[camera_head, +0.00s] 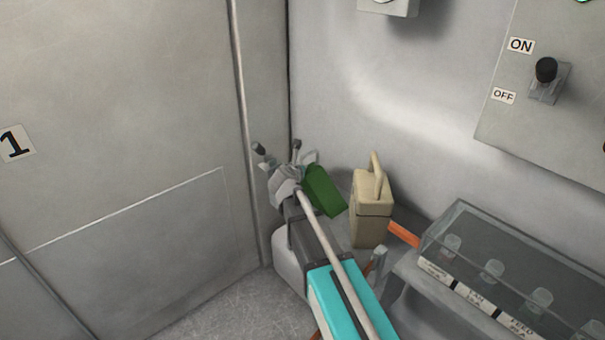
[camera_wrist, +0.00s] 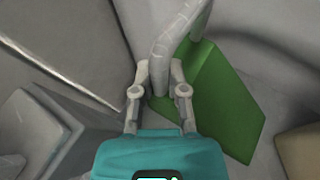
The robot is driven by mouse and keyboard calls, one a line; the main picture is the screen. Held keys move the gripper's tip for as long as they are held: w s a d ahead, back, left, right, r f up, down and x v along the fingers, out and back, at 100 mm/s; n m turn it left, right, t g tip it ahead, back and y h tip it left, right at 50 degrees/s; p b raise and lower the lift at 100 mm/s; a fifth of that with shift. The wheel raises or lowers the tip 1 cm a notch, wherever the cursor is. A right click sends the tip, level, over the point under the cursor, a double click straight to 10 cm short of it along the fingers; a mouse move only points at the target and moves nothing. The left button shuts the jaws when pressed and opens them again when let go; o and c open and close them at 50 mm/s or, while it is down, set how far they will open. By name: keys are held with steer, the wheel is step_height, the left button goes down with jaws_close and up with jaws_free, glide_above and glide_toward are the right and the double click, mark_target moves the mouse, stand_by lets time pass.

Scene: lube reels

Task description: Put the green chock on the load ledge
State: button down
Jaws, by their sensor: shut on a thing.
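The green chock (camera_head: 325,190) is a wedge-shaped block with a light grey loop-like part at its top. It is at my gripper (camera_head: 286,178), near the corner of the walls in the head view. In the wrist view, the fingers of my gripper (camera_wrist: 160,80) are closed at the chock's grey part, and the green body (camera_wrist: 218,100) hangs off to the right, tilted. A grey surface (camera_head: 402,222) shows behind and beside the beige can; I cannot tell whether it is the load ledge. Whether the chock touches anything below is hidden.
A beige can (camera_head: 372,208) with a handle stands just right of the chock. A clear-lidded box (camera_head: 500,265) with several small jars is at the lower right, near an orange bar (camera_head: 404,234). An ON/OFF switch (camera_head: 546,75) is on the wall panel. A grey door panel (camera_head: 120,130) fills the left.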

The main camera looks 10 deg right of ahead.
steer(key=shift+f, duration=0.1)
steer(key=c, duration=0.7)
jaws_free()
steer(key=shift+o, duration=0.2)
steer(key=shift+s, duration=0.1)
steer(key=p+v, duration=0.4)
steer(key=v, duration=0.8)
